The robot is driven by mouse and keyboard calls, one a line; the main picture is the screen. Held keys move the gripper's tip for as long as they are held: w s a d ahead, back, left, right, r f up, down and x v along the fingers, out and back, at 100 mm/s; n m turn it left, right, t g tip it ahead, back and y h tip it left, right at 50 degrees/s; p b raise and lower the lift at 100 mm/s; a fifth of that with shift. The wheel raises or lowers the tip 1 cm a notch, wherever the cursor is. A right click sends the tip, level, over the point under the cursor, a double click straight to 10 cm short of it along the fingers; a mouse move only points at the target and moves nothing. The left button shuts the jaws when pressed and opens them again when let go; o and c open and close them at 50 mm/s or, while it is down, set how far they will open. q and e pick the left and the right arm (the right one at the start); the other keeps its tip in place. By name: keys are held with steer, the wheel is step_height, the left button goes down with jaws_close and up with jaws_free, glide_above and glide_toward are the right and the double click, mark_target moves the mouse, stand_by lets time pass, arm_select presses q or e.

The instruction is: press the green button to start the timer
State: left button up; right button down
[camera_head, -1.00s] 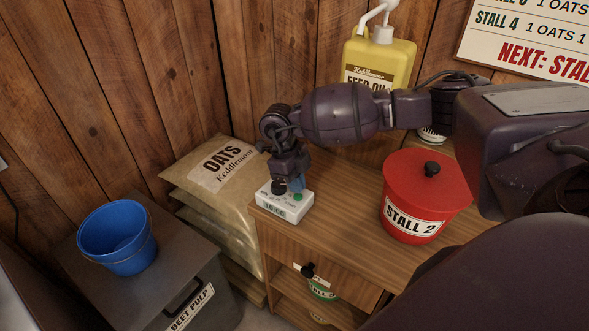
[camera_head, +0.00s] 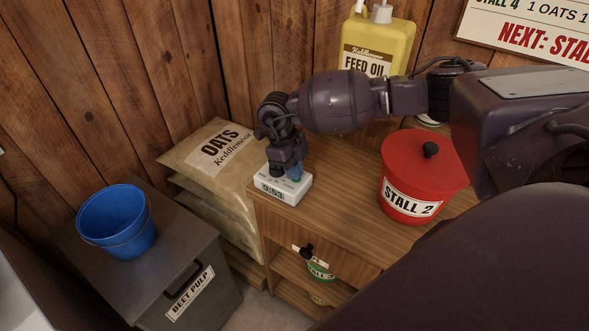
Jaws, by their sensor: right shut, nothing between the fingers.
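The white timer (camera_head: 291,197) sits on the front left corner of the wooden cabinet's top, its small display lit and facing front. The digits are too small to read surely. My right gripper (camera_head: 287,174) is shut and empty, pointing down right over the timer's top face. It hides the green button, so I cannot tell whether its tips touch it. My left gripper is not in view.
A red lidded bucket marked STALL 2 (camera_head: 409,205) stands right of the timer on the cabinet (camera_head: 340,205). A yellow feed oil jug (camera_head: 388,45) is behind my right arm. Oats sacks (camera_head: 208,155), a blue bucket (camera_head: 118,235) and a beet pulp bin (camera_head: 165,290) are left.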

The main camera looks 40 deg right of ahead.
steer(key=shift+s+f, duration=0.35)
steer(key=shift+f, duration=0.2)
steer(key=p+v, duration=0.1)
steer(key=v, duration=0.2)
steer(key=p+v, duration=0.1)
steer(key=v, duration=0.1)
steer(key=shift+s+d+r+p, duration=0.2)
steer(key=shift+d+p, duration=0.05)
steer(key=shift+p, duration=0.05)
steer(key=d+v, duration=0.1)
steer(key=v, duration=0.8)
steer(key=shift+w+a+r+b, duration=0.2)
steer(key=shift+a+r+b, duration=0.15)
steer(key=shift+a+r, duration=0.15)
